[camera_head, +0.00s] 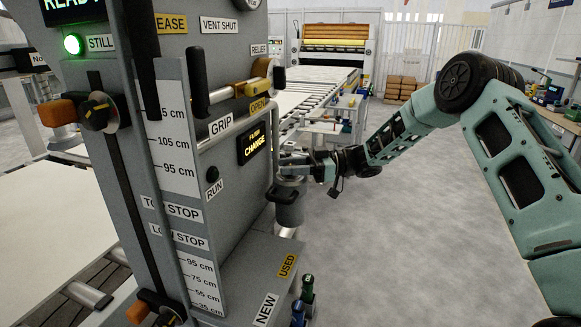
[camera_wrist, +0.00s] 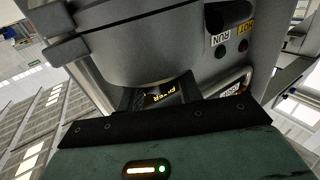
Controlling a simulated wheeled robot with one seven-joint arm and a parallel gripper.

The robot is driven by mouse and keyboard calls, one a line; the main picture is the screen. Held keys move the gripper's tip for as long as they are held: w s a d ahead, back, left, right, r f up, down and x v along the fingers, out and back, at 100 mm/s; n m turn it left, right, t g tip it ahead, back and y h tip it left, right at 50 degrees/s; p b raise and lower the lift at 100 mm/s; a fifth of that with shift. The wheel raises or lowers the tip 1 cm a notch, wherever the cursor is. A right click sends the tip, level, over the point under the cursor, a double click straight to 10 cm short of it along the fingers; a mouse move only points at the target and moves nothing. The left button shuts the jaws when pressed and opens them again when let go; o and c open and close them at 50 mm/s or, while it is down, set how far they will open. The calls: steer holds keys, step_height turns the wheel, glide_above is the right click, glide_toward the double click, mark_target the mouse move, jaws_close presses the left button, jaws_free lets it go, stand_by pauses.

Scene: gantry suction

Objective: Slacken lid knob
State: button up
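A grey cylindrical filter canister (camera_head: 289,210) stands beside the machine's right side, with a dark handle-like part (camera_head: 279,196) on its near side. My gripper (camera_head: 288,165) is at the top of the canister, reaching in from the right. The lid knob cannot be made out; my gripper seems to cover that spot. In the wrist view a large rounded grey body (camera_wrist: 140,50), apparently the canister, fills the upper middle, very close. The green gripper housing crosses the bottom of that view.
Open floor (camera_head: 400,240) lies to the right.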

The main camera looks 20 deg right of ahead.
steer(key=o, duration=0.4)
steer(key=shift+d, duration=0.15)
steer(key=s+d+b, duration=0.2)
steer(key=d+b, duration=0.2)
steer(key=d, duration=1.3)
steer(key=shift+s, duration=0.35)
